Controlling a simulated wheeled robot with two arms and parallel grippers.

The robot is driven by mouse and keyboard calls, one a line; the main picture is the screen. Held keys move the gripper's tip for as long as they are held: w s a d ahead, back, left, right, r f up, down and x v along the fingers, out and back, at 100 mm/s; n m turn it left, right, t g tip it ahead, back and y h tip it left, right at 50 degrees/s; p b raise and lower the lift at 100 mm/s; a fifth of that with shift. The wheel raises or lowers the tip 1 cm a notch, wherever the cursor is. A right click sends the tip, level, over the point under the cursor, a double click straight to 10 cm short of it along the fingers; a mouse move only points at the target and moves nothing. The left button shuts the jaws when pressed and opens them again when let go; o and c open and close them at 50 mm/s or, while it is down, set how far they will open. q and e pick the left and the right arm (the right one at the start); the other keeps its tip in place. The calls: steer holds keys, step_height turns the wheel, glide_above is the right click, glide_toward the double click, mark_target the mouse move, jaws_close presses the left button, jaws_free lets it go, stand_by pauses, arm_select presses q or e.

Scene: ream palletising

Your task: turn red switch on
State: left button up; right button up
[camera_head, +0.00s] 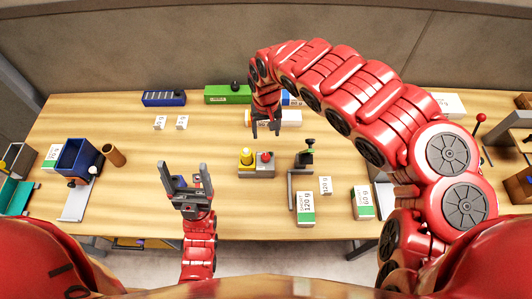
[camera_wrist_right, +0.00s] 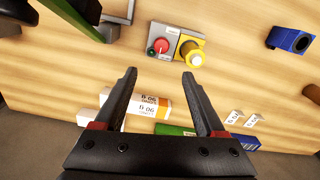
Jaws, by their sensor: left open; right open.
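A small grey control box (camera_head: 256,173) stands mid-table, with a red knob (camera_head: 266,157) on its right part and a yellow one (camera_head: 246,157) on its left. The right wrist view shows the red knob (camera_wrist_right: 162,46) with a green part beside it, and the yellow one (camera_wrist_right: 193,58) to its right. My right gripper (camera_head: 266,133) is open and empty, beyond the box and apart from it; in the wrist view its fingertips (camera_wrist_right: 160,75) point towards the box. My left gripper (camera_head: 187,172) is open and empty, left of the box.
A black-knobbed stand (camera_head: 307,158) is close right of the box. Paper packs (camera_head: 306,208) lie at front right; a white-and-orange pack (camera_wrist_right: 148,112) lies below the right gripper. A blue bin (camera_head: 78,158) stands left. A red-ball lever (camera_head: 481,118) is far right.

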mark_target(266, 156)
steer(key=f+b, duration=0.2)
steer(key=f, duration=0.2)
steer(key=f+b, duration=0.2)
steer(key=f, duration=0.2)
steer(key=f+b, duration=0.1)
steer(key=f, duration=0.2)
steer(key=shift+s+f+b, duration=0.25)
steer(key=shift+f+b, duration=0.15)
steer(key=shift+s+a+f+b, duration=0.1)
steer(key=shift+f+b, duration=0.5)
steer(key=shift+f, duration=0.1)
jaws_close()
